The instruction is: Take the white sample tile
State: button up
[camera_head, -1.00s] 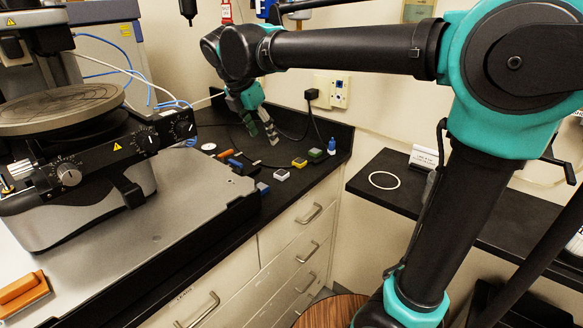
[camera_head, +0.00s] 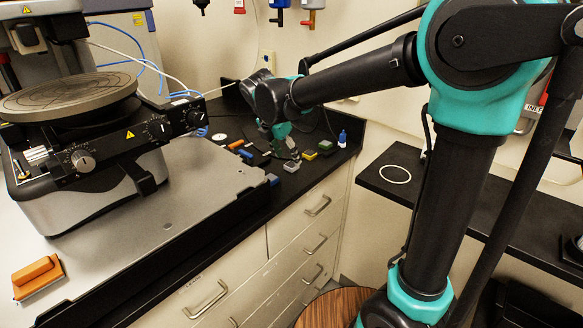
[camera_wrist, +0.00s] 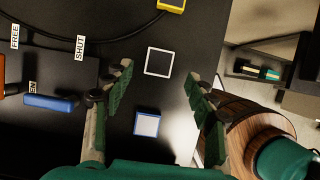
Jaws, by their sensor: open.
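The white sample tile (camera_head: 291,166) lies on the black bench near its front edge, between a blue tile (camera_head: 273,179) and a yellow tile (camera_head: 310,155). In the wrist view the white sample tile (camera_wrist: 159,62) shows as a white square rim around a dark face. My gripper (camera_head: 281,154) is open and points down close to the tile. In the wrist view the fingertips of my gripper (camera_wrist: 159,72) stand apart on either side of the tile, with gaps on both sides. I cannot tell the height left between fingertips and bench.
In the wrist view the blue-rimmed tile (camera_wrist: 147,124) lies near the white one, and the yellow tile (camera_wrist: 172,6) is at the top edge. A green tile (camera_head: 325,147) and a blue bottle (camera_head: 342,139) stand farther right. Orange (camera_head: 236,144) and blue (camera_head: 246,154) pieces lie left.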

aim_at(291, 165)
jog(key=shift+x, duration=1.85)
jog(key=shift+w, duration=0.1)
jog(key=c, duration=1)
jog(key=shift+c, duration=0.2)
jog(key=shift+r, duration=0.1)
notch_tip(291, 165, up, 20)
jog(key=o, duration=0.4)
jog(key=shift+c, duration=0.2)
grip_shut()
